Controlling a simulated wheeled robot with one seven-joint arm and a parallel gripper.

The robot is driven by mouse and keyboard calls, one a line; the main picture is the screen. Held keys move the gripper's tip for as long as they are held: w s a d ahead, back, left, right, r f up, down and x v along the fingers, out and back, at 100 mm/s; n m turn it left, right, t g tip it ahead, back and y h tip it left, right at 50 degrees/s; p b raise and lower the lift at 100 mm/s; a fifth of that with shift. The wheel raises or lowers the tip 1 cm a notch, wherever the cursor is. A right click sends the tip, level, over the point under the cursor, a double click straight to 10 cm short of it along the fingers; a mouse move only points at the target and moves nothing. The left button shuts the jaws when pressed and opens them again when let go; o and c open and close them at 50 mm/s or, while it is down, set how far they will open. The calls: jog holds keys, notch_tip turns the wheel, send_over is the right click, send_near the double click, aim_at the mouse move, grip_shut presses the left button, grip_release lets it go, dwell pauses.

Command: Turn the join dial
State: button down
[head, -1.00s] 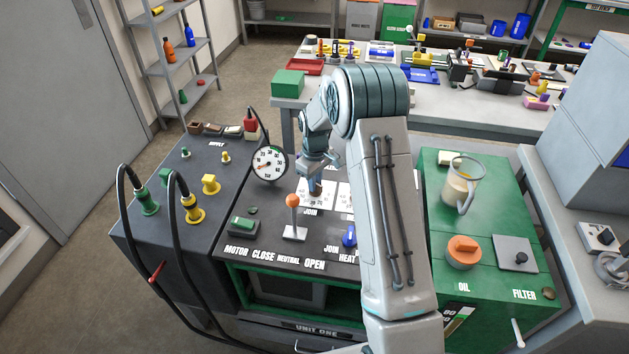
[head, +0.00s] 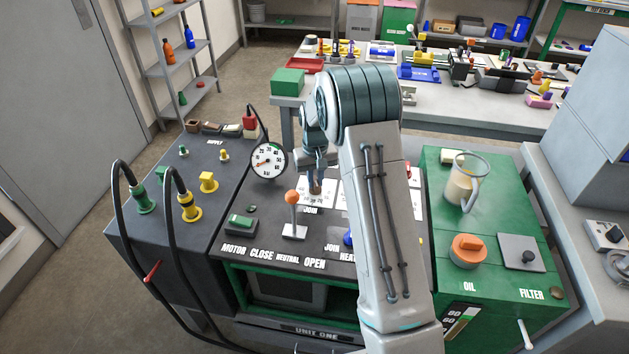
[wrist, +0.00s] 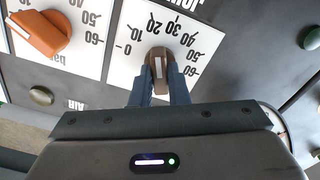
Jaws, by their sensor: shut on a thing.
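The join dial's brown knob (wrist: 160,64) sits on a white scale plate (wrist: 205,42) numbered from 0 to 60, under an upside-down JOIN label in the wrist view. My gripper (wrist: 159,82) is shut on the knob, one dark blue finger on each side. A pale line on the knob points up in that picture, roughly toward the 20; the exact reading is hard to tell. In the head view my gripper (head: 316,172) reaches down onto the dial plate (head: 313,201), and the fingers partly hide the knob.
An orange-topped lever (head: 292,198) stands just left of the dial. A pressure gauge (head: 268,161) stands behind it to the left. An orange knob (wrist: 40,33) on a neighbouring plate is close by. My arm hides part of the panel to the right, including most of a blue knob.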

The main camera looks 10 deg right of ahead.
aim_at(316, 180)
jog(key=shift+r+m, duration=0.1)
jog(key=shift+m, duration=0.8)
jog(key=shift+w, duration=0.1)
jog(key=c, duration=1.4)
grip_release()
notch_tip(316, 180, up, 14)
jog(key=b, duration=0.1)
jog(key=shift+d, duration=0.1)
